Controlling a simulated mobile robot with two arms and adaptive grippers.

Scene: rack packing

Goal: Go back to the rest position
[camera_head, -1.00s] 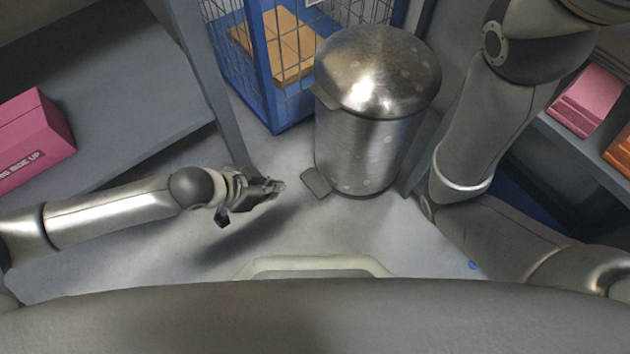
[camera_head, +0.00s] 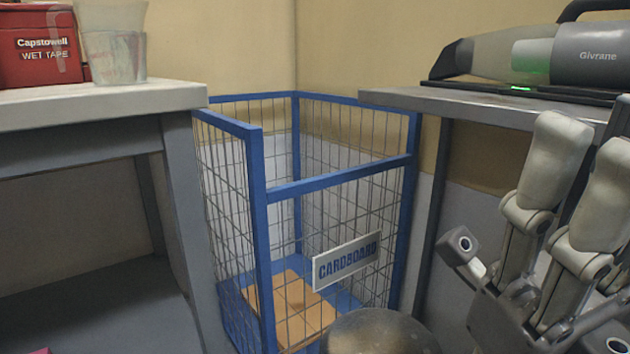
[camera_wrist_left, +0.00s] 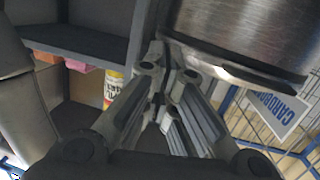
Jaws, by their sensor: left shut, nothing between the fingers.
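My left gripper (camera_wrist_left: 167,82) shows in the left wrist view with its fingers drawn together and nothing between them. It is out of the head view. The steel bin (camera_wrist_left: 245,35) fills the upper part of the wrist view, just past the fingers. My right gripper (camera_head: 545,275) stands raised at the right edge of the head view, close to the camera and partly cut off.
A blue wire cage (camera_head: 260,215) with a CARDBOARD sign (camera_head: 346,261) holds cardboard. The bin's lid (camera_head: 378,333) shows before it. A left table (camera_head: 100,102) carries a red box (camera_head: 38,45) and clear cup (camera_head: 113,50). A right table (camera_head: 470,105) carries a handheld vacuum (camera_head: 560,52).

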